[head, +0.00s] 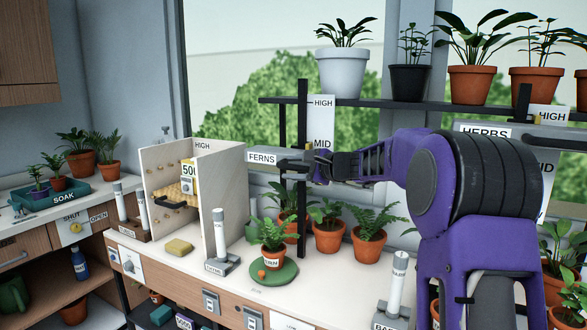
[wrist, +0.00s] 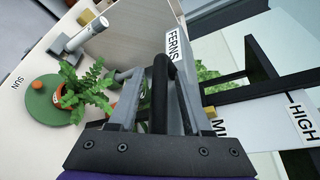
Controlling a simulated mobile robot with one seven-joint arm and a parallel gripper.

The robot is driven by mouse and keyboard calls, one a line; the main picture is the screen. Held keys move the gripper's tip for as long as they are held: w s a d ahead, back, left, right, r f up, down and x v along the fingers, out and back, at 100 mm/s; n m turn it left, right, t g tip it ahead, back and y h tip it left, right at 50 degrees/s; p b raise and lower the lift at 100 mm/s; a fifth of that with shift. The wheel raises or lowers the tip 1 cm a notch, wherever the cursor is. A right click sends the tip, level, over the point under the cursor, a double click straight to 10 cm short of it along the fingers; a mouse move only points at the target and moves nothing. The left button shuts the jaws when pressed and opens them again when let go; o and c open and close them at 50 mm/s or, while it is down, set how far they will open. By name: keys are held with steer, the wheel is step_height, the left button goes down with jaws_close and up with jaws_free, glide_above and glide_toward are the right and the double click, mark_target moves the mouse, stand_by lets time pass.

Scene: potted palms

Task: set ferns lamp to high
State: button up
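The ferns lamp (head: 278,158) is a grey box labelled FERNS, on a black upright post (head: 302,200) in the head view. It hangs over potted ferns, level with or just below the MID mark of a white scale (head: 321,120); HIGH is at the scale's top. A yellow pointer shows beside MID. My gripper (head: 312,165) is at the lamp's right end. In the wrist view, the FERNS label (wrist: 174,43) is just beyond my gripper (wrist: 160,75), whose fingers lie on both sides of a black handle bar (wrist: 160,100) and look closed on it.
A shelf (head: 410,104) with potted plants runs above at the right. The herbs lamp (head: 486,132) is behind my arm. A wooden panel box (head: 222,180) stands left of the lamp. A small fern sits on a green disc (head: 288,274) below.

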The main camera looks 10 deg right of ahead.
jaws_close()
stand_by(1.2)
